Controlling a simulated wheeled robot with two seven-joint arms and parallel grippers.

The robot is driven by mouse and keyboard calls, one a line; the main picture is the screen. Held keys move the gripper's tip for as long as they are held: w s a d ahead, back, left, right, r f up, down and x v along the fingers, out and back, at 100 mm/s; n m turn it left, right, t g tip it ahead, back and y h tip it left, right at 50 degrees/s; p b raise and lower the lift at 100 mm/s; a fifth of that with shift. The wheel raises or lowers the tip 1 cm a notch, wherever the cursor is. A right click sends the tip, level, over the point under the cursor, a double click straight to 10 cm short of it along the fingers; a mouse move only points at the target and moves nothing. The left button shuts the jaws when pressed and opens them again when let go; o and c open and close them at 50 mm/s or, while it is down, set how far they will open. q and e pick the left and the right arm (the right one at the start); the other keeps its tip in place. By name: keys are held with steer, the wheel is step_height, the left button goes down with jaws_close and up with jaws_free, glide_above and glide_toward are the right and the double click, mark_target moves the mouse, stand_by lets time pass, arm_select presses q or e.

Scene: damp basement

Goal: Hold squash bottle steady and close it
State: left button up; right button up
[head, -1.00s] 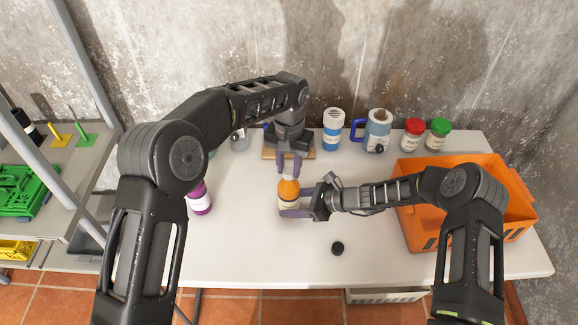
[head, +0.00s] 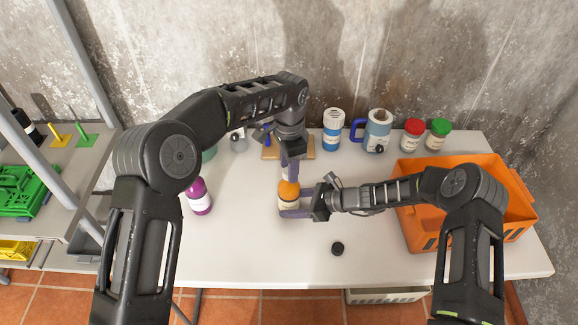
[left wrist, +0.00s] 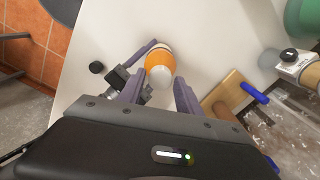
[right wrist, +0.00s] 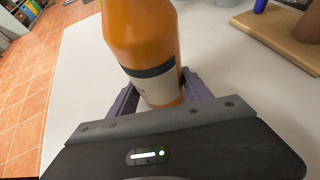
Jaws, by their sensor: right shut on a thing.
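The squash bottle (head: 288,192) is orange with a pale label and a dark band, and stands upright on the white table. Its white top (left wrist: 160,78) shows in the left wrist view; I cannot tell how tightly it sits. My right gripper (head: 290,204) is shut around the bottle's lower part from the right; the right wrist view shows the bottle (right wrist: 145,45) between its fingers, its top out of frame. My left gripper (head: 290,175) points down just above the bottle. Its fingers (left wrist: 158,92) are apart on either side of the top, with gaps visible.
A small black cap (head: 337,248) lies in front of the bottle. A purple bottle (head: 199,197) stands to the left. A wooden board (head: 270,153), a blue-and-white bottle (head: 332,130), a jug (head: 377,130) and jars line the back. An orange crate (head: 520,205) fills the right.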

arm_select(q)
steer(key=n, duration=0.9)
steer(key=shift+n, duration=0.4)
steer(key=n, duration=0.4)
